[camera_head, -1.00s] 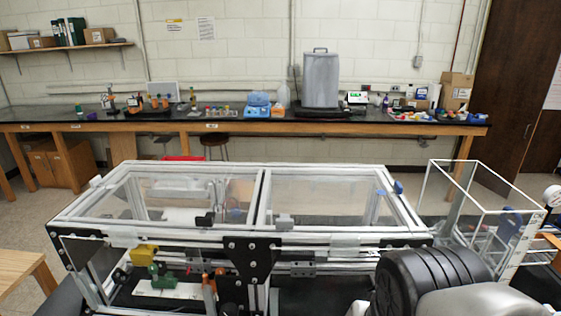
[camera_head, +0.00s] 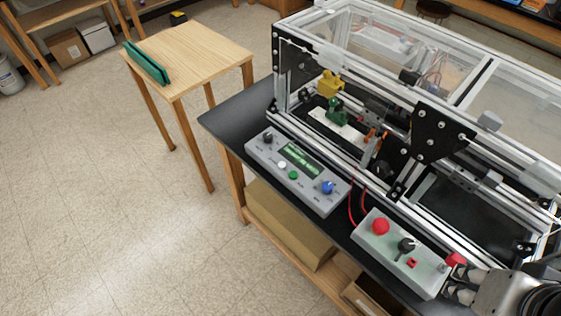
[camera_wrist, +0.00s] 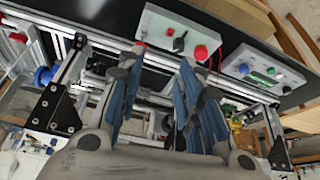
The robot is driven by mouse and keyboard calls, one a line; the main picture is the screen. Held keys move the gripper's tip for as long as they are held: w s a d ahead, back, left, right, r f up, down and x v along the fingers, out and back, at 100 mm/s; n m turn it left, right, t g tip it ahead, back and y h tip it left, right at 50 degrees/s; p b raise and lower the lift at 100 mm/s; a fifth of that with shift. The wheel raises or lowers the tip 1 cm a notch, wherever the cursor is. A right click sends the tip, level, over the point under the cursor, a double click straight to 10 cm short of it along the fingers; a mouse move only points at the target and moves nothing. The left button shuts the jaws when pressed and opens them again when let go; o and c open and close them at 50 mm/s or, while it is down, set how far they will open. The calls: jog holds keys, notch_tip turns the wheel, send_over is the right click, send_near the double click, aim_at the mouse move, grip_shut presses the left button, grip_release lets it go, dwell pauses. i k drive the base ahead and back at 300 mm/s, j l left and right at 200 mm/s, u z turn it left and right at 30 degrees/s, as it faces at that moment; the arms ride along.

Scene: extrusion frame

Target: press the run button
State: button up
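A grey control box with a green display (camera_head: 298,172) lies on the black bench in front of the frame. My gripper (camera_wrist: 160,65) is open and empty. In the head view, it is at the lower right, beside the right end of a second grey box, well right of the green button.
The second grey box (camera_head: 385,262) carries a red mushroom button (camera_head: 380,226), a black rotary knob (camera_head: 406,245) and a small red switch (camera_head: 412,263). Red cables (camera_head: 352,202) run beside it. The extrusion frame (camera_head: 432,135) rises behind. A wooden table (camera_head: 200,60) stands left; floor between is clear.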

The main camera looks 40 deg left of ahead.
aim_at(293, 174)
jog(key=u, duration=1.45)
